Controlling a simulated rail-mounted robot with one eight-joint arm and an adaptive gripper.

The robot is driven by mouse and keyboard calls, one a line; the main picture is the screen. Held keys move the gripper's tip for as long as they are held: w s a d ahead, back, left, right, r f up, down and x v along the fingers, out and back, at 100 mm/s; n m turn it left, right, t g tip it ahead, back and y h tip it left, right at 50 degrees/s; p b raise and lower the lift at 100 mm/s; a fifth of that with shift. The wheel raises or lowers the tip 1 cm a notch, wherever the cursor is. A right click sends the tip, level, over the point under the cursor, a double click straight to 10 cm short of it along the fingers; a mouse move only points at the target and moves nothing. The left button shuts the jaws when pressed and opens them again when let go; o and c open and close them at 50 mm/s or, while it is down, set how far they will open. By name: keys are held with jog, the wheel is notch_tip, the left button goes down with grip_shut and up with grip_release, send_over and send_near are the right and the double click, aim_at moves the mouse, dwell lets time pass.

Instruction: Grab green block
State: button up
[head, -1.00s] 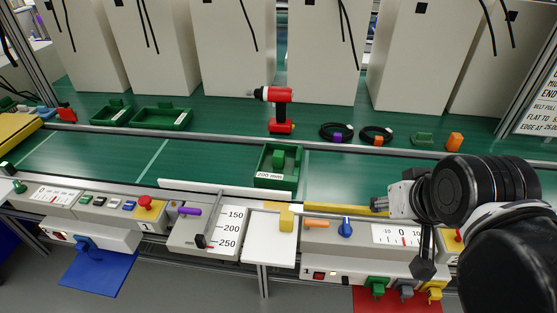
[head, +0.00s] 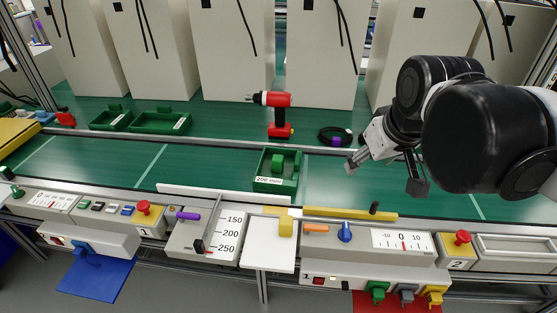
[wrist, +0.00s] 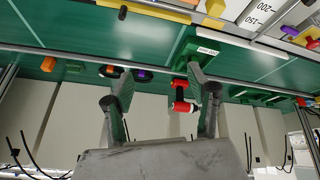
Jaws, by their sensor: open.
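A green block (head: 278,163) stands in the green tray (head: 272,185) labelled 200 mm, on the green belt near the middle of the head view. In the wrist view the tray (wrist: 190,48) shows at the top, beyond the right finger; the block in it is not clear there. My gripper (head: 385,174) is open and empty, to the right of the tray and apart from it, above the belt. In the wrist view my gripper (wrist: 160,78) has its fingers wide apart, with nothing between them.
A red drill (head: 275,112) stands behind the tray, and a cable coil (head: 335,135) lies right of it. More green trays (head: 160,121) are at the back left. A yellow block (head: 286,225) is on the front panel. The belt left of the tray is clear.

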jog(key=w+a+n+g, duration=0.2)
jog(key=w+a+n, duration=0.2)
jog(key=w, duration=0.7)
jog(key=n+g, duration=0.4)
jog(key=n, duration=0.5)
send_over(278, 157)
notch_tip(278, 157, down, 17)
jog(key=f, duration=0.2)
jog(key=f+b, duration=0.1)
jog(key=f, duration=0.4)
jog(key=shift+s+a+f, duration=0.25)
jog(key=shift+f, duration=0.05)
jog(key=shift+w+d+f+b, duration=0.15)
jog(key=shift+f+b, duration=0.3)
jog(key=shift+f, duration=2.2)
jog(key=c, duration=1.3)
jog(key=shift+r, duration=0.15)
